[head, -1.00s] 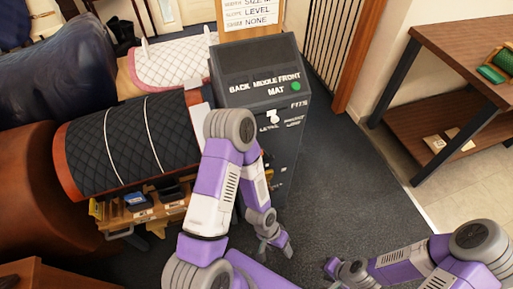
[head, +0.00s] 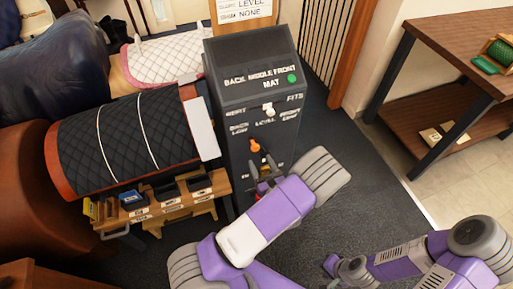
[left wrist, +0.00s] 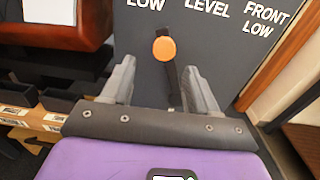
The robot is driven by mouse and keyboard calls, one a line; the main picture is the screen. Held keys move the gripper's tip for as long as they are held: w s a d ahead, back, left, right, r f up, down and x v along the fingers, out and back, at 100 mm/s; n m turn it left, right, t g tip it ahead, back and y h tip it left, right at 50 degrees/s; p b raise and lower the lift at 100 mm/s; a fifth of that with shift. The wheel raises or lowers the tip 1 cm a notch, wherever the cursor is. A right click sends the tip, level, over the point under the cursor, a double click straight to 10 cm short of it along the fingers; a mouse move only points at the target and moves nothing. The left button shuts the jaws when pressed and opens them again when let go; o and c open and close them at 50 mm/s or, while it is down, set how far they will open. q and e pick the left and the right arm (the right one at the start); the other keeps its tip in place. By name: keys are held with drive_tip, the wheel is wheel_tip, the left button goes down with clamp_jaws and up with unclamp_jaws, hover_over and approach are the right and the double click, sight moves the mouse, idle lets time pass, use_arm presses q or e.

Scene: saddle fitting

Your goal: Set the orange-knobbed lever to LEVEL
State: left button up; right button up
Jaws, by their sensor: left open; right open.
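The dark cabinet (head: 250,95) carries a lever with an orange knob (head: 254,145) on its front face, below the words BACK LOW, LEVEL and FRONT LOW. The lever tilts to the left. In the left wrist view its orange knob (left wrist: 164,49) lies between LOW of BACK LOW and LEVEL, and its black stem (left wrist: 172,88) runs down to the right. My left gripper (left wrist: 158,72) is open, its fingers on either side of the stem, below the knob; I cannot tell whether they touch it. My right gripper (head: 342,268) is open and empty, low over the floor, away from the cabinet.
A white knob (head: 268,110) sits above the lever, under BACK MIDDLE FRONT. A green light (head: 292,78) shows beside MAT. A sign (head: 243,10) at the back reads LEVEL and NONE. A black quilted saddle pad (head: 125,140) is on the left. Carpet right of the cabinet is clear.

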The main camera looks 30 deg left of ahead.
sight(256, 149)
use_arm(q)
drive_tip(key=shift+w+a+r, duration=0.1)
drive_tip(key=shift+w+r, duration=0.1)
drive_tip(key=shift+w, duration=0.25)
drive_tip(key=b+x, duration=0.1)
drive_tip(key=x, duration=0.5)
drive_tip(key=shift+w+a, duration=0.2)
drive_tip(key=shift+a, duration=0.15)
drive_tip(key=shift+c, duration=0.2)
clamp_jaws()
